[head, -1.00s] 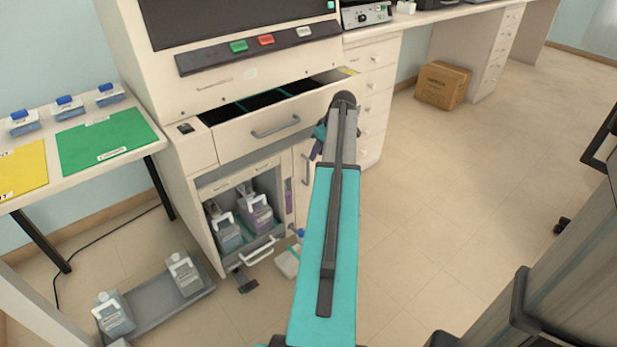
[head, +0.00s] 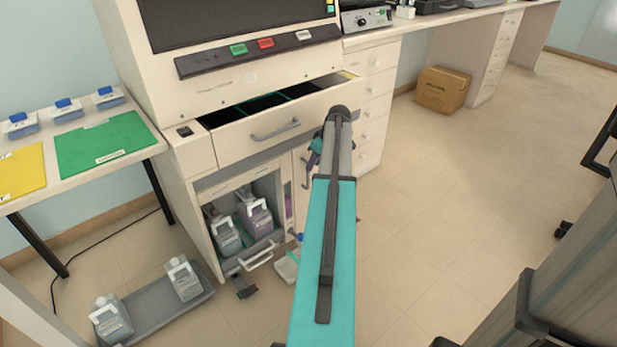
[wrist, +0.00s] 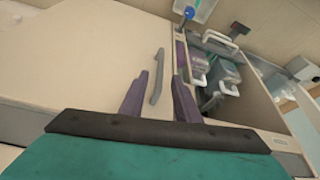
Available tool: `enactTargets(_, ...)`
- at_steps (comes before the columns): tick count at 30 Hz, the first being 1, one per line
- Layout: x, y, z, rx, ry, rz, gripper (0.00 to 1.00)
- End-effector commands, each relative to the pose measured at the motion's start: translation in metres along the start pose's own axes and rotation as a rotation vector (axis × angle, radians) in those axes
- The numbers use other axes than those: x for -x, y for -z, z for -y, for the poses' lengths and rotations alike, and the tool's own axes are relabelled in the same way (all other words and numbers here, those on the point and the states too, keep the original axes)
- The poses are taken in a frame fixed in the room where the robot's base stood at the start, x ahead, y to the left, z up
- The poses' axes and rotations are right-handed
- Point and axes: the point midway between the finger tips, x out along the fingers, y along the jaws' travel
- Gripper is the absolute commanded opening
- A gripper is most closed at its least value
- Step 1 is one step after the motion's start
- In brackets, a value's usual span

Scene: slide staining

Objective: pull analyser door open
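The analyser (head: 150,60) is a tall cream cabinet. Its narrow lower-right door (head: 300,190) looks closed and carries a pale vertical handle (head: 305,173). My gripper (head: 315,152) is in front of this door, beside the handle, partly hidden by my arm in the head view. In the wrist view my gripper (wrist: 161,76) is open, its two purple fingers spread. The door handle (wrist: 157,78) shows between the fingers, and the door face (wrist: 90,60) fills the left. I cannot tell whether a finger touches the handle.
A drawer (head: 255,138) stands pulled out above the door. Left of the door, an open compartment holds bottles (head: 257,215). A grey tray (head: 150,318) with bottles and a small white container (head: 287,268) are on the floor.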

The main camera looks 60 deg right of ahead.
Motion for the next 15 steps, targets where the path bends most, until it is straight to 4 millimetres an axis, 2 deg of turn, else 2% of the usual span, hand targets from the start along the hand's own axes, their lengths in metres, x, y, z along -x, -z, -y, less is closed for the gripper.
enactTargets(3,-0.02,0.0,0.0,0.0,0.002,0.001,0.29)
enactTargets(15,-0.073,0.0,0.0,0.0,0.001,0.001,0.29)
